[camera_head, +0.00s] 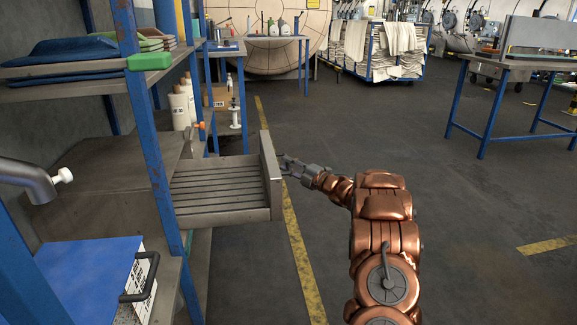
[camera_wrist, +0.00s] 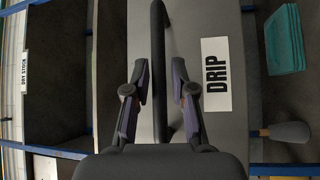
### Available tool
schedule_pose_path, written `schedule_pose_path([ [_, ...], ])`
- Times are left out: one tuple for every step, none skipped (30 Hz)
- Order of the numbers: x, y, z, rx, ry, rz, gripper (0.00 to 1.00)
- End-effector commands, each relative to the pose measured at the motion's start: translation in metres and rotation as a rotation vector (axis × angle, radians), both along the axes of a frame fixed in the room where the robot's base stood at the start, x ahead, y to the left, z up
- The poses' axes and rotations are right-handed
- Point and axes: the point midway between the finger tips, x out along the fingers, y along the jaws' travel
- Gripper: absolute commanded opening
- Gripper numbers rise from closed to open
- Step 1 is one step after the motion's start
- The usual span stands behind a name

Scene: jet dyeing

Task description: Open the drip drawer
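The drip drawer (camera_head: 222,215) juts out from the rack in the head view. Its slatted inside shows, and its tall front panel stands clear of the shelf. In the wrist view its grey front (camera_wrist: 210,130) carries a white label reading DRIP (camera_wrist: 216,75). A dark bar handle (camera_wrist: 160,30) runs along that front. My gripper (camera_head: 284,164) is close in front of the drawer front in the head view. In the wrist view my gripper's fingers (camera_wrist: 160,80) are spread on either side of the handle, with narrow gaps beside it. The handle is not visible in the head view.
A blue-topped box (camera_head: 90,265) with a black handle sits on the lower left shelf. Blue rack posts (camera_head: 155,150) stand beside the drawer. A blue-legged table (camera_head: 520,70) is at the right. The floor around my arm is clear.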

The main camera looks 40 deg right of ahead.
Motion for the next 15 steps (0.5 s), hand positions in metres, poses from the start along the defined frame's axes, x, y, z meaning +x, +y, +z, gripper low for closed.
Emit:
schedule_pose_path([
  [0.0000,-0.0001,0.0003,0.000,0.000,0.000,0.33],
  [0.0000,-0.0001,0.0003,0.000,0.000,0.000,0.36],
  [0.0001,0.0000,0.0004,0.000,0.000,0.000,0.39],
  [0.0001,0.0000,0.0004,0.000,0.000,0.000,0.39],
  [0.0001,-0.0001,0.0005,0.000,-0.001,0.000,0.39],
  [0.0000,-0.0001,0.0006,-0.001,-0.001,0.000,0.39],
  [0.0000,-0.0001,0.0007,-0.001,-0.001,0.000,0.39],
  [0.0000,-0.0001,0.0007,-0.001,-0.001,0.000,0.39],
  [0.0001,-0.0001,0.0007,-0.001,-0.001,0.000,0.39],
  [0.0000,-0.0001,0.0007,-0.001,-0.001,0.000,0.39],
  [-0.0002,-0.0002,0.0008,-0.001,-0.001,0.000,0.39],
  [-0.0009,-0.0005,0.0006,-0.001,-0.001,0.000,0.39],
  [-0.0020,-0.0009,0.0005,-0.001,-0.001,-0.001,0.39],
  [-0.0035,-0.0016,0.0002,0.000,-0.001,-0.001,0.39],
  [-0.0064,-0.0025,-0.0003,0.000,0.000,-0.002,0.39],
])
